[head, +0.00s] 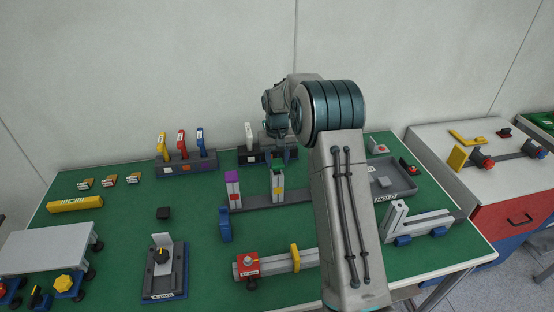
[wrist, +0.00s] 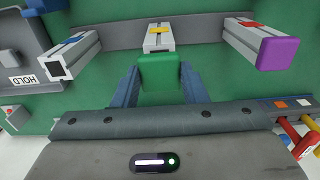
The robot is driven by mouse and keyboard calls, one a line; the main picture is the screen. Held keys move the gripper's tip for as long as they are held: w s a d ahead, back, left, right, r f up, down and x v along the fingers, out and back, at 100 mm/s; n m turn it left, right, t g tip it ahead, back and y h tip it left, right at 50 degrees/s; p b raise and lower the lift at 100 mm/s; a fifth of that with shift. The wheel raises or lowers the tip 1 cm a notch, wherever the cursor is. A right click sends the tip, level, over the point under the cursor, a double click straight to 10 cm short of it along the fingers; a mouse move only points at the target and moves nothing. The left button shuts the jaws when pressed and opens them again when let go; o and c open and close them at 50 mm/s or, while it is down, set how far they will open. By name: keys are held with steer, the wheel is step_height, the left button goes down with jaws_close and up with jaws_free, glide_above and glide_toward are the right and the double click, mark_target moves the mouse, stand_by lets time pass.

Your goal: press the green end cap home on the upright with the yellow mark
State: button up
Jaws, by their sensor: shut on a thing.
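My gripper (wrist: 160,85) has its blue fingers shut on the green end cap (wrist: 160,70). The upright with the yellow mark (wrist: 158,36) is just beyond the cap in the wrist view. Its dark open end shows in part above the cap's edge, so the cap is not over all of it. I cannot tell whether cap and upright touch. In the head view the green cap (head: 277,164) appears at the top of the middle upright (head: 278,181), and my arm hides part of the gripper.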

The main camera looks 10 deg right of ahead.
mark_target(277, 162)
steer(key=shift+f+b, duration=0.75)
steer(key=shift+f, duration=0.45)
stand_by(0.6)
steer(key=o, duration=1)
step_height(277, 162, up, 14)
steer(key=b, duration=0.1)
steer(key=shift+b, duration=0.4)
steer(key=shift+s, duration=0.1)
